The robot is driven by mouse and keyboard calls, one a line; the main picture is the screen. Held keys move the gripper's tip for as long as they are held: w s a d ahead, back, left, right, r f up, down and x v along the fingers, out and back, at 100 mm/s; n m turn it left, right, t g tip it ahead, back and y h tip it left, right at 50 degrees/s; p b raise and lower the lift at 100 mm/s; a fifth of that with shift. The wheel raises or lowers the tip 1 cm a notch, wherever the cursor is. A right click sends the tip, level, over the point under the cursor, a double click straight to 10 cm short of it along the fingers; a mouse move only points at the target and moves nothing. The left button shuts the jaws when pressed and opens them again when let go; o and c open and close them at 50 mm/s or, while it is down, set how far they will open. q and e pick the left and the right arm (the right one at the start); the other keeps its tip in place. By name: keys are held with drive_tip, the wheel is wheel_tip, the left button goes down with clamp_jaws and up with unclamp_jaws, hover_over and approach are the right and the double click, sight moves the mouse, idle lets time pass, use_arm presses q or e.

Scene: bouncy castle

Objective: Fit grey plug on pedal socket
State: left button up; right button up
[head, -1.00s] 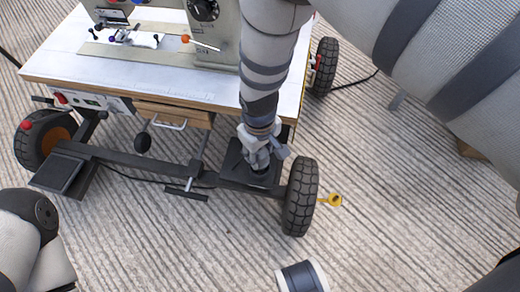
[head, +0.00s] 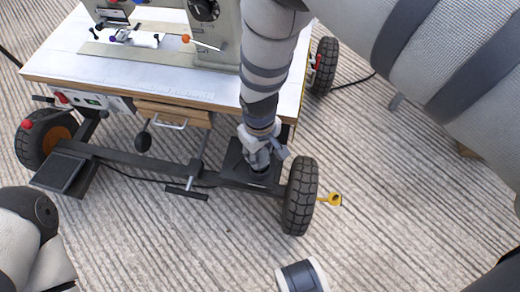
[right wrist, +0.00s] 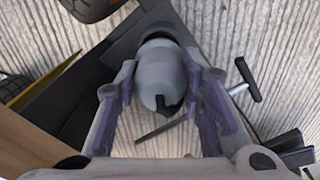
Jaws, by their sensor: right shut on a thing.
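My right gripper (head: 262,157) points down at the right end of the sewing table's low black frame, beside the front right wheel. In the right wrist view its fingers (right wrist: 160,78) are shut on the grey plug (right wrist: 158,72), a rounded grey cylinder with a dark notch at the near end. The plug's far end meets a dark round rim (right wrist: 160,32), which looks like the pedal socket on a dark plate (head: 233,160). How deep the plug sits is hidden. The gripper and arm mostly cover the plug and socket in the head view. My left gripper is out of view.
The white sewing table (head: 140,70) with its machine stands above the frame. A black wheel (head: 299,195) is close to the gripper's right. A T-handle (head: 187,190) and a black pedal (head: 65,174) lie left. A yellow key-like piece (head: 331,199) sits beyond the wheel.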

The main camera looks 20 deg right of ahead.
drive_tip(key=shift+f+b, duration=0.75)
drive_tip(key=shift+f, duration=1)
idle(0.8)
drive_tip(key=o, duration=1.3)
wheel_tip(320, 180, up, 12)
drive_tip(key=shift+a, duration=0.1)
